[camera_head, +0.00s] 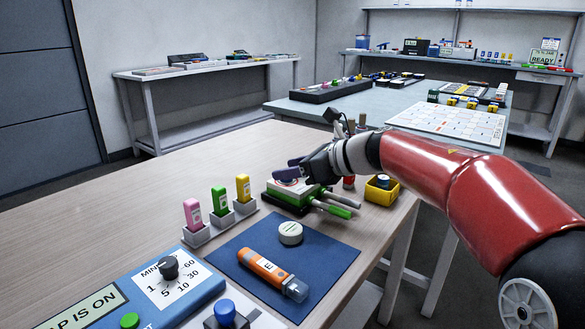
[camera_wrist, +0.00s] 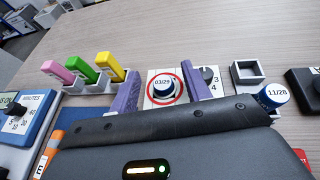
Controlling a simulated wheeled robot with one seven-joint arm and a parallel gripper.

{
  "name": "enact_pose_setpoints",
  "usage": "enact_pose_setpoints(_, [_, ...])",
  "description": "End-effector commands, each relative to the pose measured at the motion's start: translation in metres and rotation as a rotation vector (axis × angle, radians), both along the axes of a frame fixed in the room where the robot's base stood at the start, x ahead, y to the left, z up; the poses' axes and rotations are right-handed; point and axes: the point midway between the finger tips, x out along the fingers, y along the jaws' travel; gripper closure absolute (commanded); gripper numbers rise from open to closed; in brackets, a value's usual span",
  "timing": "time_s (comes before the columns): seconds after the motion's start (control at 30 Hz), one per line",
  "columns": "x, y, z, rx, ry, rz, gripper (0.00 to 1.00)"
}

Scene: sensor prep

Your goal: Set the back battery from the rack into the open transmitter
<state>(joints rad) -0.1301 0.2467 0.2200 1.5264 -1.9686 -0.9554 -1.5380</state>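My gripper (camera_head: 288,172) is at the middle of the wooden table, above a low green-and-white piece (camera_head: 290,192). In the wrist view my gripper's purple fingers (camera_wrist: 161,78) are spread. Another blue-topped cylinder marked 11/28 (camera_wrist: 274,94) stands to the right. An orange body marked E (camera_head: 266,269), clear at one end, lies on the blue mat (camera_head: 330,262).
Pink (camera_head: 193,214), green (camera_head: 220,201) and yellow (camera_head: 243,188) sticks stand in holders at the left. A pale round cap (camera_head: 290,233) lies on the mat. Green-handled tools (camera_head: 332,208), a yellow box (camera_head: 381,191) and a dial box (camera_head: 195,295) are near. An empty square holder (camera_wrist: 246,74) shows.

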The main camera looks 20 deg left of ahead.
Motion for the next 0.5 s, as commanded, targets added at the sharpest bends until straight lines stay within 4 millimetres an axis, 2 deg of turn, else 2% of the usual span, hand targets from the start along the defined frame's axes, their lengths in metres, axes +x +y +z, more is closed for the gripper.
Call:
enact_pose_setpoints(0.13, [0.0000,0.0000,0.0000,0.000,0.000,0.000,0.52])
enact_pose_setpoints(0.23, [0.0000,0.0000,-0.0001,0.000,0.000,0.000,0.41])
enact_pose_setpoints(0.5, [0.0000,-0.0001,0.0000,0.000,0.000,0.000,0.41])
